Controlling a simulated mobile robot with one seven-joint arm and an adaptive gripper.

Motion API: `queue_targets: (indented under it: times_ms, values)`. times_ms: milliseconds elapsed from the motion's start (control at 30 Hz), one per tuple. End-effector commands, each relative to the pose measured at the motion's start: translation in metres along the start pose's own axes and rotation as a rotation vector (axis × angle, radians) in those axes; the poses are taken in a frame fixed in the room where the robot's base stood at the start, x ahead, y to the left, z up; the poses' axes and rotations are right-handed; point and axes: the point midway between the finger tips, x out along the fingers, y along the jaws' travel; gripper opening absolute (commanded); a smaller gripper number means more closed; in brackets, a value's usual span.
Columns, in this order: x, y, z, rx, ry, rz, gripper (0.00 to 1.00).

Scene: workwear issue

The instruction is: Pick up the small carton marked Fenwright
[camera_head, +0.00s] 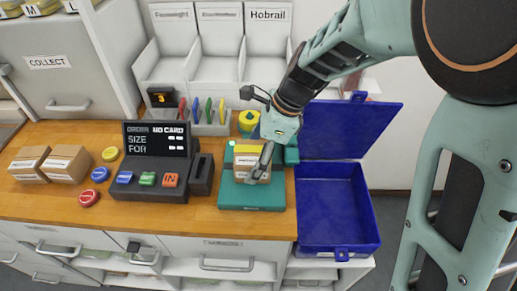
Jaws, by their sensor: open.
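A small cardboard carton (246,161) with a white label and some yellow on top sits on a teal stand (252,198) on the wooden counter. Its print is too small to read surely. My gripper (262,168) points down at the carton's right side, with a grey finger in front of part of it. The gripper is open; I cannot tell whether a finger touches the carton. Two more cardboard cartons, a left one (29,163) and a right one (67,164), lie at the counter's left; their labels are unreadable.
An open blue box (336,203) stands right of the counter. An order terminal (154,150) with coloured buttons is left of the stand. Behind are white bins (217,68), one marked Hobrail, and a rack of coloured tools (210,127). Round coloured buttons lie near the left cartons.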

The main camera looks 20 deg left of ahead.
Motion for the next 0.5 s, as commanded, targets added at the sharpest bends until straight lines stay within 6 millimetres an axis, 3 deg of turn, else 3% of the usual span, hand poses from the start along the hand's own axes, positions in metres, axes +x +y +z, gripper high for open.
queue_targets:
  times_ms: [233, 500]
  values:
    - [0.0021, -0.0001, 0.0001, 0.0, 0.0, -0.001, 0.85]
    - [0.0018, -0.0003, 0.0001, 0.0, 0.0, -0.001, 0.56]
